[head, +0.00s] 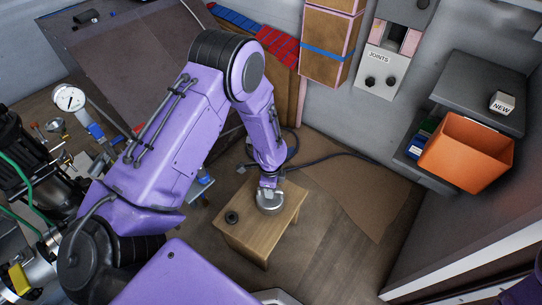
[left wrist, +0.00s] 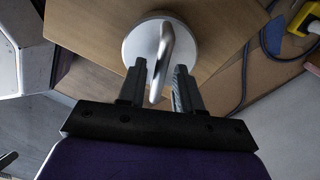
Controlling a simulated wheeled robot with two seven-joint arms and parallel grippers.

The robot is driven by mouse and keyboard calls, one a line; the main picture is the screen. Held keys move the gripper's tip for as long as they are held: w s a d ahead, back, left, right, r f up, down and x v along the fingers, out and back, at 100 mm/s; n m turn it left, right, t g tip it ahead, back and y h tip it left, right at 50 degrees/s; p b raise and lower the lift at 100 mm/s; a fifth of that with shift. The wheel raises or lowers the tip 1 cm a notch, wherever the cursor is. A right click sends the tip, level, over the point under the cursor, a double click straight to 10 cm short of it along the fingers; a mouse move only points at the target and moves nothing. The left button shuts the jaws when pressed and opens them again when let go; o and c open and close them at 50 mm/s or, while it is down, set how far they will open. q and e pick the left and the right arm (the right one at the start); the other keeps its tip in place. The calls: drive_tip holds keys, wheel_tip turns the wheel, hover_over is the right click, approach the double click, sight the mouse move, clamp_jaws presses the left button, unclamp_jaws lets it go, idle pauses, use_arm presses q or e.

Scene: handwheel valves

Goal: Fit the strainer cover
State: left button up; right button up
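A silver round cover (head: 270,200) with a raised loop handle lies on the small wooden stool (head: 252,236). In the left wrist view the cover (left wrist: 136,44) is seen from above, its handle standing up toward the camera. My left gripper (head: 268,184) is right above the cover. In the left wrist view its two fingers (left wrist: 160,76) stand apart on either side of the handle, with a small gap visible beside it. I cannot pick out the strainer body with certainty. My right gripper is not in view.
A black ring (head: 232,217) lies on the stool left of the cover. A pressure gauge (head: 69,98) and pipework stand at the left. An orange bin (head: 466,152) sits on a shelf at the right. Dark cable lies on the floor behind the stool.

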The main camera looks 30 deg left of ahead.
use_arm(q)
clamp_jaws()
wheel_tip(320, 180, up, 6)
drive_tip(key=p, duration=0.6)
drive_tip(key=shift+r, duration=0.1)
